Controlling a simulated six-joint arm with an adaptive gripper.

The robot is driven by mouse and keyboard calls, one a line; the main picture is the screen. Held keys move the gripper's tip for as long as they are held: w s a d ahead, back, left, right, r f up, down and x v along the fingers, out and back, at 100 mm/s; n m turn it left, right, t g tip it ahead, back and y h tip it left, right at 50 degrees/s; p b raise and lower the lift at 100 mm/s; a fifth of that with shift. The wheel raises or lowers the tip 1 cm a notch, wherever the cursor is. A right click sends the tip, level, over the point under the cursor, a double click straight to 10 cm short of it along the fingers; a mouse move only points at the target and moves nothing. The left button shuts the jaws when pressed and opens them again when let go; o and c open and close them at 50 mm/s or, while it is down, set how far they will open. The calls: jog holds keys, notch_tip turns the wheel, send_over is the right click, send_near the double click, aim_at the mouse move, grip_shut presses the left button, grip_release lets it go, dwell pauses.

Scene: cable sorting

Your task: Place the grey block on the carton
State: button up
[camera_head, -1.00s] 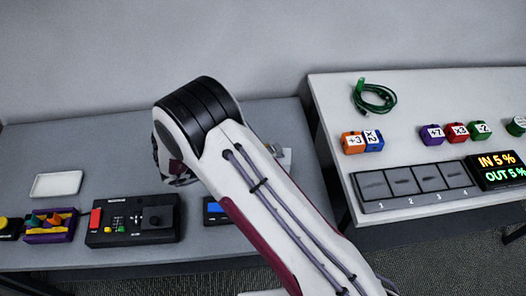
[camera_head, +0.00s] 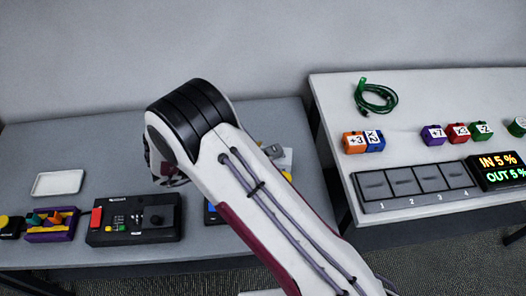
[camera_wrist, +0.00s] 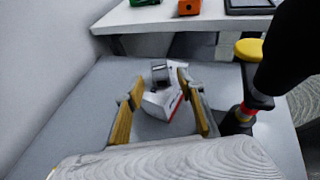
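The grey block (camera_wrist: 160,73) shows in the wrist view between and beyond my fingertips, at the top of the white-and-red carton (camera_wrist: 158,106). It appears to rest on the carton, though the contact is hard to see. My gripper (camera_wrist: 160,84) is open, its two yellow-padded fingers spread on either side with gaps to the block. In the head view, my arm hides the gripper. Part of the grey block (camera_head: 272,150) and the white carton (camera_head: 286,160) show just right of my arm.
A black control box (camera_head: 133,220), a purple tray of coloured pieces (camera_head: 52,225) and a white dish (camera_head: 57,184) stand on the left table. A yellow-topped post (camera_wrist: 249,50) is close right of my gripper. The right table (camera_head: 420,87) holds cubes and a green cable.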

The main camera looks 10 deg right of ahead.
jog(key=v, duration=0.9)
jog(key=shift+s+a, duration=0.15)
jog(key=shift+a, duration=0.15)
jog(key=shift+r, duration=0.2)
